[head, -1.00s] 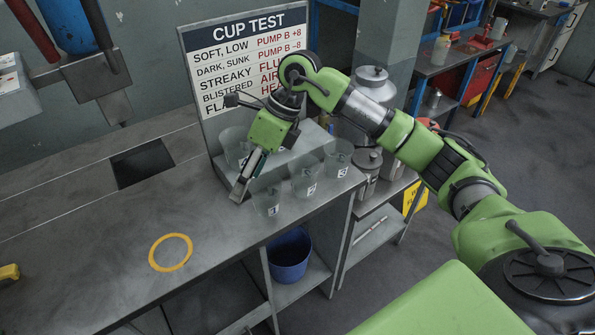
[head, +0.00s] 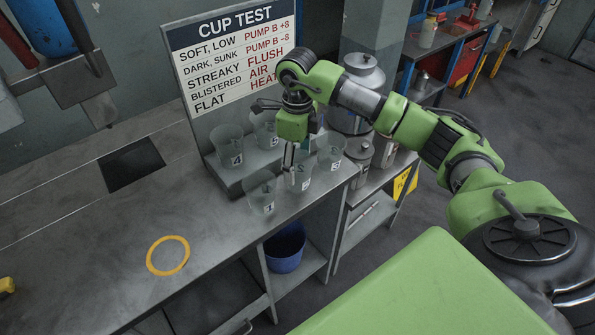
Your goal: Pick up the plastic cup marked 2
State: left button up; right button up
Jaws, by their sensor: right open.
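The plastic cup marked 2 (head: 299,178) is clear and stands in the middle of the front row on the bench, its label facing me. My right gripper (head: 291,162) points down at this cup's rim, its fingers overlapping the cup's left side in the head view. It is open. I cannot tell whether a finger is inside the cup or touches it. The cup marked 1 (head: 261,192) stands to the left, and the cup marked 3 (head: 331,153) to the right. My left gripper is not in view.
Cups marked 4 (head: 229,147) and 5 (head: 263,128) stand on a raised step behind, under the cup test board (head: 230,55). A yellow ring (head: 151,261) marks clear bench at the front left. Metal canisters (head: 357,150) stand to the right. A blue bucket (head: 284,262) sits below.

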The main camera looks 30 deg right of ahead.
jog(key=f+p, duration=0.1)
jog(key=f, duration=0.1)
jog(key=f+p, duration=0.1)
jog(key=f, duration=0.1)
jog(key=shift+s+a+p, duration=0.2)
jog(key=shift+s+p, duration=0.1)
jog(key=shift+s, duration=0.1)
jog(key=shift+w+f, duration=0.1)
jog(key=shift+f, duration=0.4)
jog(key=shift+r, duration=0.1)
jog(key=c, duration=0.9)
jog(key=shift+o, duration=0.2)
